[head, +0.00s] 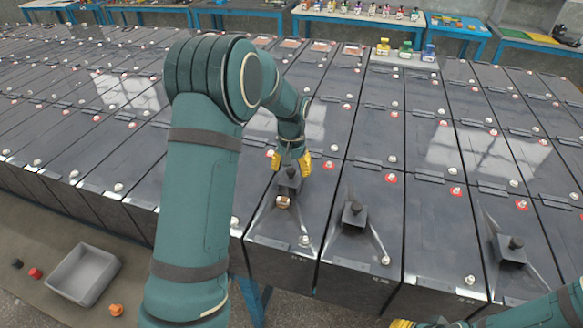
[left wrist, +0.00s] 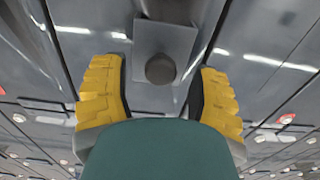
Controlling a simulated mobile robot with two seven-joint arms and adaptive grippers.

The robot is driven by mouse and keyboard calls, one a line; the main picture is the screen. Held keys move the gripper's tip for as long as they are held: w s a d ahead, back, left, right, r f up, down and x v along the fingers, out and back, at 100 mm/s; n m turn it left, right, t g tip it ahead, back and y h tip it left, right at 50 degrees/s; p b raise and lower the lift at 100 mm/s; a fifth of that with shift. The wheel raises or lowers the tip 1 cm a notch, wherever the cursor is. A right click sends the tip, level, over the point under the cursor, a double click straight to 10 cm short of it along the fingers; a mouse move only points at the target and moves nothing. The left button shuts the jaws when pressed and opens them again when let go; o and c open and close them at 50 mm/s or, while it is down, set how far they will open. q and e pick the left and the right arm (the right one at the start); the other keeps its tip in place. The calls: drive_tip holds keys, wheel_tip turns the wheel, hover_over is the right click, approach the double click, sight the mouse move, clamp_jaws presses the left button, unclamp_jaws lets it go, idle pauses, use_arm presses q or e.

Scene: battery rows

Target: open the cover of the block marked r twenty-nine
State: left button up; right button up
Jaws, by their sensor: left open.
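My left gripper (head: 290,161) is open, pointing down, with its two yellow fingers on either side of a dark square cover with a round knob (head: 289,182). In the left wrist view the knob (left wrist: 160,69) stands between the spread fingers (left wrist: 160,98), with no finger clearly touching it. The dark block (head: 262,226) under this cover has a small brown patch (head: 283,202) just in front of the cover. Its front label is too small to read surely, so I cannot confirm r twenty-nine.
Similar knobbed covers sit on the neighbouring blocks to the right, one near (head: 354,216) and one farther over (head: 512,249). A grey bin (head: 83,275) stands lower left. Small coloured bottles (head: 406,52) stand on the far rows. Rows of blocks fill the surroundings.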

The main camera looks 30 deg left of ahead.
sight(291, 169)
use_arm(q)
wheel_tip(291, 169, up, 12)
idle(0.5)
drive_tip(key=shift+o, duration=0.2)
